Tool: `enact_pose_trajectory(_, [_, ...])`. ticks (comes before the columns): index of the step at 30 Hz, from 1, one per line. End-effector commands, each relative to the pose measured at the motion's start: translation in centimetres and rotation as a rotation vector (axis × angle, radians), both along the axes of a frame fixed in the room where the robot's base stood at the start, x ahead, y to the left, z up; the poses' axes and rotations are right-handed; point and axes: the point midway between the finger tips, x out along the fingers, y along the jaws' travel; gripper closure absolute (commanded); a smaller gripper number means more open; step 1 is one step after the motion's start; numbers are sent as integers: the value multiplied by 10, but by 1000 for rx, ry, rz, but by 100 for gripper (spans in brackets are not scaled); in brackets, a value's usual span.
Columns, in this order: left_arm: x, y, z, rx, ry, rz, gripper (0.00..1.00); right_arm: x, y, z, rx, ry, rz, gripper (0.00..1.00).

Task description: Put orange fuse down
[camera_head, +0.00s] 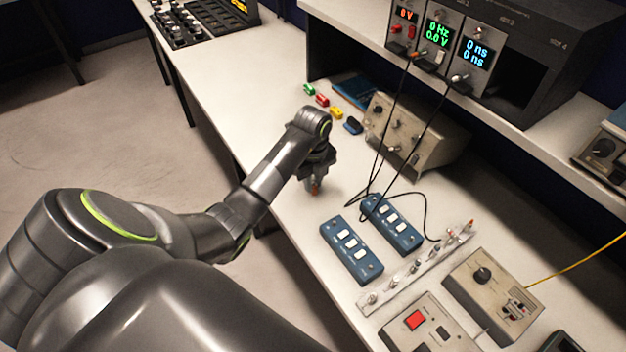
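My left gripper (313,187) points down over the white bench (220,85), left of two blue switch boxes. A small bit of orange, the orange fuse (315,190), shows between its fingertips, and the gripper appears shut on it. Most of the fuse is hidden by the fingers. I cannot tell whether it touches the bench top. My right gripper is not in view.
Green (309,90), red (322,100), yellow (336,112) and blue (353,126) pieces lie in a row behind the gripper. A beige instrument box (415,135) and black cables stand to the right. Blue switch boxes (350,250) lie nearer.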

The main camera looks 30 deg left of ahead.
Motion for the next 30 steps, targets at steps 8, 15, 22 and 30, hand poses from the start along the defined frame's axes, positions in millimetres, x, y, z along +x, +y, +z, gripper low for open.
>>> enact_pose_trajectory(8, [0,0,0,0,0,0,67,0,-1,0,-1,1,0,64])
enact_pose_trajectory(15, [1,0,8,0,-3,-1,67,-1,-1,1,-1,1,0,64])
enact_pose_trajectory(22, [1,0,58,2,-5,-1,67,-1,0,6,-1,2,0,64])
enact_pose_trajectory(30, [0,0,92,0,0,0,67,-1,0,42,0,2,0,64])
